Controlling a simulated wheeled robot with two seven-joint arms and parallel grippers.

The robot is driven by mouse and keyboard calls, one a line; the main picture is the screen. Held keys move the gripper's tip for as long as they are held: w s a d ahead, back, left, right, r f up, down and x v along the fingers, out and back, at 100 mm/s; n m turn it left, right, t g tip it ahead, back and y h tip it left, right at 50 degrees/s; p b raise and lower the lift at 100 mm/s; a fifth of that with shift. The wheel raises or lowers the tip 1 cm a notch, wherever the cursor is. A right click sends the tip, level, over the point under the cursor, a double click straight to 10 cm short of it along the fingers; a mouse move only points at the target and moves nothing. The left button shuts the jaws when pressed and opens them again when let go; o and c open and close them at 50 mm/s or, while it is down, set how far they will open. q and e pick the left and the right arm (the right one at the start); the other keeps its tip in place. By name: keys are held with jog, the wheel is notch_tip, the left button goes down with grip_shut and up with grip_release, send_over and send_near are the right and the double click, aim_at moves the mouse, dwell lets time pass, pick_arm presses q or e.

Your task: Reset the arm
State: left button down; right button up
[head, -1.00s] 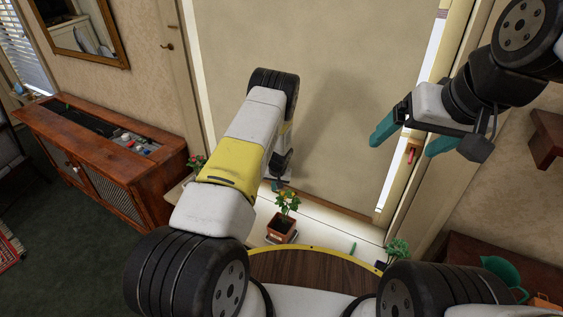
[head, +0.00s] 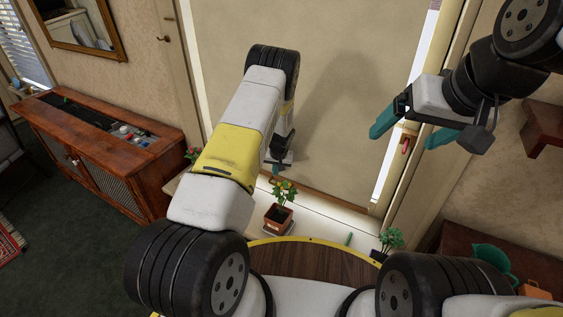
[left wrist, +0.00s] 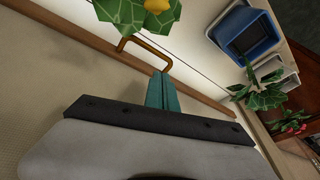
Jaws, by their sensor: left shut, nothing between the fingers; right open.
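My left arm reaches out over the white shelf in the head view, and its gripper (head: 276,170) is mostly hidden behind the arm's links. In the left wrist view the teal fingers of my left gripper (left wrist: 162,90) are together with nothing between them. My right gripper (head: 410,132) is at the upper right of the head view, raised in front of the door frame. Its teal fingers are spread apart and empty.
A potted plant with yellow fruit (head: 279,215) stands on the white shelf (head: 325,225) near my left gripper. A green plant (head: 390,238) stands farther right. A wooden cabinet (head: 110,165) is at left. A teal jug (head: 492,258) and a wall bracket (head: 543,128) are at right.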

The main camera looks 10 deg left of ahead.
pick_arm(q)
jog(key=s+r+h, duration=0.1)
jog(key=s+r, duration=0.4)
jog(key=r, duration=0.7)
jog(key=s+r+t, duration=0.1)
jog(key=s+r, duration=0.3)
jog(key=r, duration=0.8)
jog(key=s+r+h, duration=0.1)
jog(key=s+r, duration=0.4)
jog(key=r, duration=0.7)
jog(key=s+d+r+t+h, duration=0.1)
jog(key=s+r, duration=0.5)
jog(key=s, duration=0.6)
jog(key=s+d+r+m, duration=0.1)
jog(key=s+r, duration=0.5)
jog(key=s, duration=0.7)
jog(key=shift+s+t+h, duration=0.15)
jog(key=shift+t+h, duration=0.25)
